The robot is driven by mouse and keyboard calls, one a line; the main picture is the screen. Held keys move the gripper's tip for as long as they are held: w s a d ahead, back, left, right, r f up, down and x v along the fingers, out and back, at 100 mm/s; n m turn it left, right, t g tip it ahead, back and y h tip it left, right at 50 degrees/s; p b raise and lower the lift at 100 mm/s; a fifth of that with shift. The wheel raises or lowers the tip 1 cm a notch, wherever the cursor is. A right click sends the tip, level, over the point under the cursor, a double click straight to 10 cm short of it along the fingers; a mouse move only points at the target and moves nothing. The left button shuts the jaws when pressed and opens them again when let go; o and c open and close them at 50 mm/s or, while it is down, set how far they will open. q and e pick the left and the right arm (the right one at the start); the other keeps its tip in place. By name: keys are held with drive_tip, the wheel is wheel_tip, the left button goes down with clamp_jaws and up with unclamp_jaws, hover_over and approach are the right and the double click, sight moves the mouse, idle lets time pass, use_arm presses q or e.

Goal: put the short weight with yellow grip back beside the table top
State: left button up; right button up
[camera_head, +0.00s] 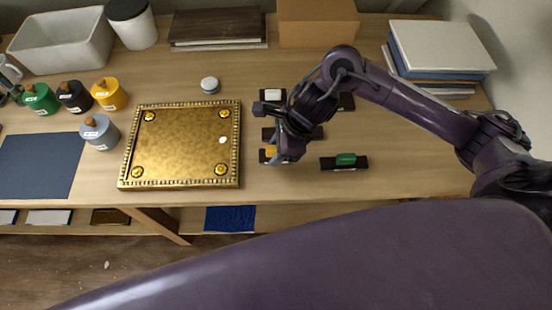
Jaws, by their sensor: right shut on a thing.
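My right gripper (282,158) points down just right of the gilt table top (180,145). It is shut on the short dark weight with the yellow grip (270,153), which is partly hidden by the fingers. The weight is beside the table top's right edge, with a narrow gap. I cannot tell if it rests on the bench or hangs just above it. The table top lies flat, with round gold bosses at its corners and a small white oval near its right side. My left gripper is not in view.
A dark weight with a green grip (345,160) lies right of the gripper. A white-gripped weight (272,95) and other dark weights lie behind it, partly covered by my arm. The bench's right front is clear.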

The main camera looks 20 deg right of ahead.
wheel_tip(320, 180, down, 5)
drive_tip(key=shift+r, duration=0.1)
drive_tip(key=shift+f, duration=0.25)
drive_tip(key=shift+f, duration=0.15)
drive_tip(key=o, duration=1.1)
